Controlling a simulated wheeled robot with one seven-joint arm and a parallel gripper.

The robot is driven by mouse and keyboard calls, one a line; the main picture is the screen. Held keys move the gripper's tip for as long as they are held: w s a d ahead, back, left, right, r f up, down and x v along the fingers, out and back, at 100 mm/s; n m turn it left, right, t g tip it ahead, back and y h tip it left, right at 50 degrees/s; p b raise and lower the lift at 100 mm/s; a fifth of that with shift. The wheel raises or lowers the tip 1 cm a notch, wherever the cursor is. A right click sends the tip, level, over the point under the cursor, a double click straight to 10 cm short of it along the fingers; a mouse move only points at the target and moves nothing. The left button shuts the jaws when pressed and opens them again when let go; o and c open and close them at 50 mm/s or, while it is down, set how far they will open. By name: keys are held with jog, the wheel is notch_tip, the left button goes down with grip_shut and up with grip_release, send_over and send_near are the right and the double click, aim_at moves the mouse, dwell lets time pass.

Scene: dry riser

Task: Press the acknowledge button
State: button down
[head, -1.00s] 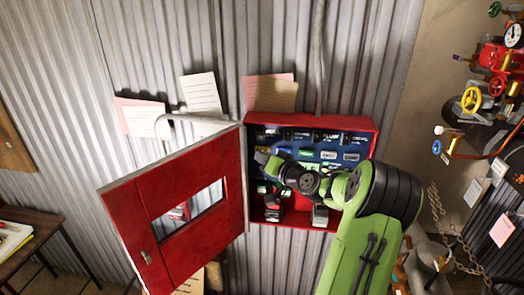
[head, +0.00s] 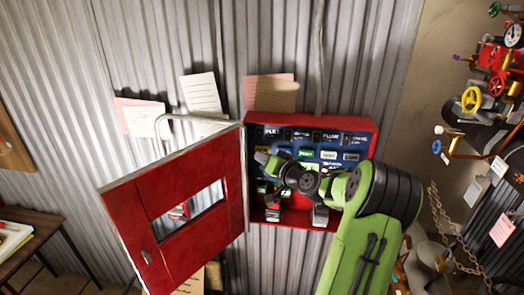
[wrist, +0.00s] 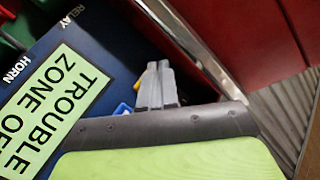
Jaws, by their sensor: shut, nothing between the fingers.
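A red wall box (head: 361,134) stands open and holds a dark blue panel (head: 328,137) with rows of small labelled parts. My arm covers the lower middle of the panel in the head view, so I cannot pick out the acknowledge button there. In the wrist view my gripper (wrist: 158,70) has its two grey fingers together and empty, in front of the panel's dark blue face (wrist: 65,42). Small blue and yellow parts show beside the fingers, partly hidden; I cannot tell what they are. I cannot tell whether the fingertips touch anything.
The red door (head: 185,245), with a window, hangs open on the left. A green label reading "TROUBLE ZONE OFF" (wrist: 58,105) is close to my gripper. Paper notes (head: 200,92) hang on the corrugated wall.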

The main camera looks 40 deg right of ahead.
jog(key=shift+d, duration=0.1)
dwell(0.3)
jog(key=shift+w+d, duration=0.25)
jog(key=shift+w+d, duration=0.3)
jog(key=shift+d, duration=0.15)
dwell(0.7)
jog(key=shift+s+a, duration=0.1)
jog(key=shift+s+a+b, duration=0.45)
jog(key=shift+a+b, duration=0.25)
jog(key=shift+b, duration=0.05)
jog(key=shift+s+a+b, duration=0.8)
jog(key=shift+a, duration=0.2)
jog(key=shift+s+a+b, duration=0.75)
jog(key=shift+a, duration=0.2)
